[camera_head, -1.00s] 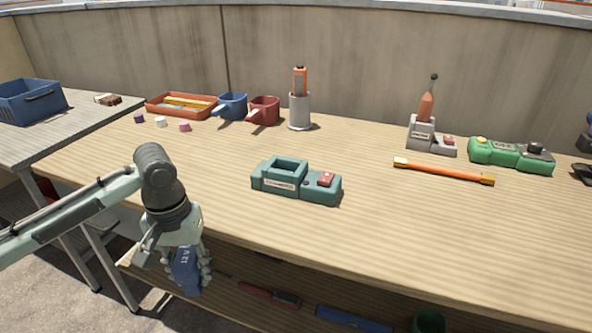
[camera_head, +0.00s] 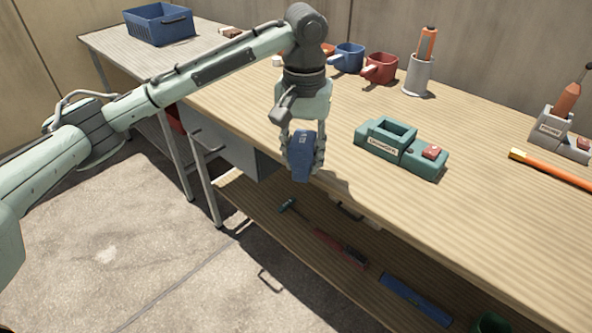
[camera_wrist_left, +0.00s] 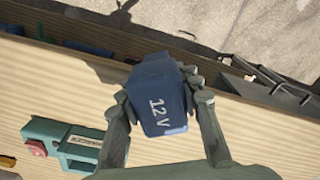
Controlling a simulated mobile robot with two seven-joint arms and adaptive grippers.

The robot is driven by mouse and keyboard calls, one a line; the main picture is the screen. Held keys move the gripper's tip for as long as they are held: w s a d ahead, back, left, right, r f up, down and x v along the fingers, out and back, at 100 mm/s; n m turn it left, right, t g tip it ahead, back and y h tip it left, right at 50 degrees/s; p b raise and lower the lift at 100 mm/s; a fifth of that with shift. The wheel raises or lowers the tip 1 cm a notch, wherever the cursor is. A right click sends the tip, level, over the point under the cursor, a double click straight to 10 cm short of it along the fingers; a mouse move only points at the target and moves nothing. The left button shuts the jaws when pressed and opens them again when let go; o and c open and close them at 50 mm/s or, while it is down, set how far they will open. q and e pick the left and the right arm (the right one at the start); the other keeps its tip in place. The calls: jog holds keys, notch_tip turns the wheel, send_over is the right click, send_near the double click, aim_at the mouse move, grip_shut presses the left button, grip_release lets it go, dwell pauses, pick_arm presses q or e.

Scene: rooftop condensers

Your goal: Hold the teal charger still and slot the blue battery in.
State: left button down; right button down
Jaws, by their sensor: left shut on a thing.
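The teal charger (camera_head: 400,148) lies on the workbench, with an open, empty slot at its left end and a red button at its right end. It also shows at the left of the left wrist view (camera_wrist_left: 68,142). My left gripper (camera_head: 302,158) is shut on the blue battery (camera_head: 301,160), fingers on both sides. The battery hangs near the bench's front edge, left of the charger and apart from it. In the left wrist view the battery (camera_wrist_left: 158,100) shows a "12 V" label. My right gripper is not in view.
Behind the charger stand a blue mug (camera_head: 349,58), a red mug (camera_head: 381,68) and a grey holder (camera_head: 418,76) with an orange tool. An orange bar (camera_head: 552,170) lies at the right. A blue crate (camera_head: 160,24) sits on the side table. The bench around the charger is clear.

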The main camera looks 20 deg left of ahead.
pick_arm(q)
jog(key=w+d+r+n, duration=0.6)
jog(key=w+d+r, duration=0.1)
jog(key=r, duration=0.2)
jog(key=w+d+r+n, duration=0.6)
jog(key=w+d+r, duration=0.2)
jog(key=r, duration=0.2)
notch_tip(320, 180, down, 11)
jog(key=shift+s, duration=0.2)
notch_tip(320, 180, up, 12)
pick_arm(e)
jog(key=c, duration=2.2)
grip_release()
